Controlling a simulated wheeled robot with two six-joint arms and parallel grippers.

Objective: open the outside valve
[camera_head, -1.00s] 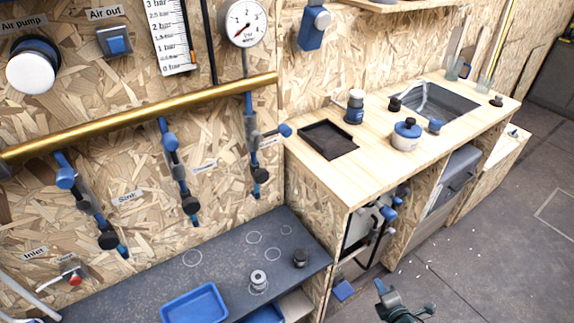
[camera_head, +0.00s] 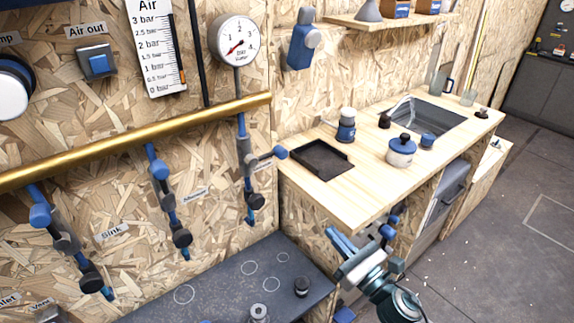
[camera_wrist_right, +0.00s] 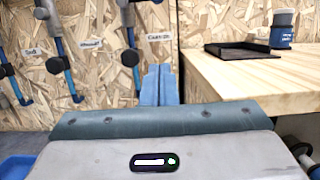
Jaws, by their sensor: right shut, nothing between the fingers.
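Several blue and black valves hang from a brass pipe (camera_head: 140,135) on the chipboard wall. The outside valve (camera_head: 246,165) seems to be the rightmost one, below the pressure gauge; a blue-tipped lever sticks out from it to the right. In the right wrist view a valve with a black knob (camera_wrist_right: 130,57) hangs left of the small "Outside" label (camera_wrist_right: 158,37). My right gripper (camera_head: 335,238) is shut and empty, in front of the counter's near corner, right of and below that valve and apart from it. Its blue fingers (camera_wrist_right: 161,85) point toward the wall. My left gripper is not in view.
A wooden counter (camera_head: 345,195) with a black tray (camera_head: 320,160), a blue canister (camera_head: 346,128) and a sink (camera_head: 425,118) stands right of the valve. A low dark bench (camera_head: 225,285) with small cylinders lies below. Open floor (camera_head: 490,250) is on the right.

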